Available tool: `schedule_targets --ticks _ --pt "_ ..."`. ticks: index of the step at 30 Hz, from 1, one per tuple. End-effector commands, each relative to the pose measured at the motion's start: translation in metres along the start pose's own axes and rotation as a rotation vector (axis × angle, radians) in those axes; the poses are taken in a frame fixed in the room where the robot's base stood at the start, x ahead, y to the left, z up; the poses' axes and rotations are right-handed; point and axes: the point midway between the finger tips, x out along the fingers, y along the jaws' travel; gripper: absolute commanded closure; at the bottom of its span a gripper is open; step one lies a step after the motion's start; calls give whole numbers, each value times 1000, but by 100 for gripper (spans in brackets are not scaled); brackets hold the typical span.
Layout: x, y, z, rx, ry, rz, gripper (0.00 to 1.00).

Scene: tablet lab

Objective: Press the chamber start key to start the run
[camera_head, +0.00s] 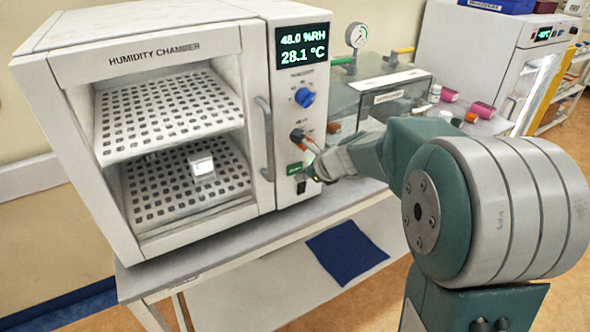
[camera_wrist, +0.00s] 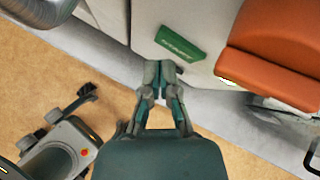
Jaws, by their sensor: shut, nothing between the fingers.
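The white humidity chamber (camera_head: 165,45) stands on a bench, its lit display (camera_head: 302,49) reading 48.0 %RH and 28.1 °C. The green start key (camera_head: 294,168) is low on its right-hand control panel. In the wrist view the green key (camera_wrist: 180,43) lies just beyond and slightly right of my fingertips. My gripper (camera_head: 314,171) is close in front of the panel, beside the key. Its fingers are together and empty in the wrist view (camera_wrist: 159,68). A small gap shows between fingertips and key; I cannot tell the depth.
An orange knob (camera_head: 298,135) sits above the key, looming right of my fingers in the wrist view (camera_wrist: 275,65). A blue knob (camera_head: 305,97) is higher; a black switch (camera_head: 301,187) is below. A white box (camera_head: 203,166) rests inside the chamber. Glassy equipment (camera_head: 390,88) stands right.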

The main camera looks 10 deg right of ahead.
Motion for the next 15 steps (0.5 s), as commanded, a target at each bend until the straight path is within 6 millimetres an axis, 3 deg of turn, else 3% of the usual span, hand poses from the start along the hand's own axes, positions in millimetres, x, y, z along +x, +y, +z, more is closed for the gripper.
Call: schedule_targets --ticks 9,15 --pt "-1 1 -1 0 0 0 100" --pt "-12 8 -9 1 0 -1 100"
